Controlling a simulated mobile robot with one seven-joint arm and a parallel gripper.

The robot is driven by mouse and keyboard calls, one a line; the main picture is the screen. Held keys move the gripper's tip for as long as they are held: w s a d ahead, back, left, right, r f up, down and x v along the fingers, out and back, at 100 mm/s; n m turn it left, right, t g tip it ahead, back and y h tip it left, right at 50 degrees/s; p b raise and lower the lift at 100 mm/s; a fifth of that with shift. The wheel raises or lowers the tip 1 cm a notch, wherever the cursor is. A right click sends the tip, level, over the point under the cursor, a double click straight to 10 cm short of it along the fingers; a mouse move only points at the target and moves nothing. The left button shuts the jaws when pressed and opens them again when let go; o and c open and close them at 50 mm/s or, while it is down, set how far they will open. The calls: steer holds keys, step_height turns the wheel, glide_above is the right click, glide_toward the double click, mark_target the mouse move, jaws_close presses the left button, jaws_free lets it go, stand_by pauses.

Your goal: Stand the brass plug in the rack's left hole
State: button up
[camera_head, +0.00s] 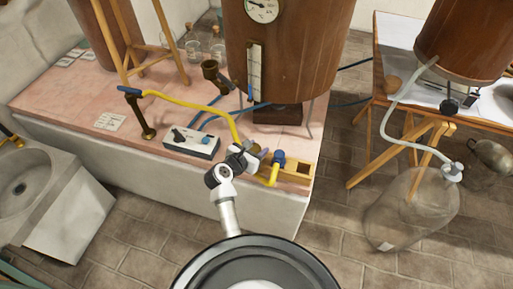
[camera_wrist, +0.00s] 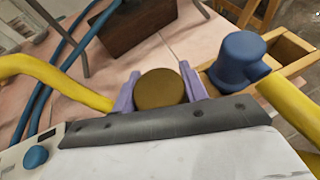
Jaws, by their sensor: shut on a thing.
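My gripper (camera_wrist: 158,90) is shut on the brass plug (camera_wrist: 160,86), whose round, dull gold top shows between the two pale purple fingers in the wrist view. In the head view my gripper (camera_head: 251,154) is over the left end of the wooden rack (camera_head: 296,182), near the bench's front right corner. The rack also shows at the right of the wrist view (camera_wrist: 294,68). A blue-capped fitting with a yellow hose (camera_head: 277,166) stands in the rack's middle, just right of my gripper. The rack's left hole and the plug's lower end are hidden.
A white box with knobs (camera_head: 192,142) and a yellow hose (camera_head: 190,103) lie left of my gripper. A large wooden vessel (camera_head: 290,50) stands behind on a block (camera_wrist: 125,22). A glass jar (camera_head: 412,210) stands on the floor at right. Bench space behind the rack is partly clear.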

steer(key=shift+f, duration=0.15)
steer(key=o, duration=1.1)
steer(key=shift+o, duration=0.2)
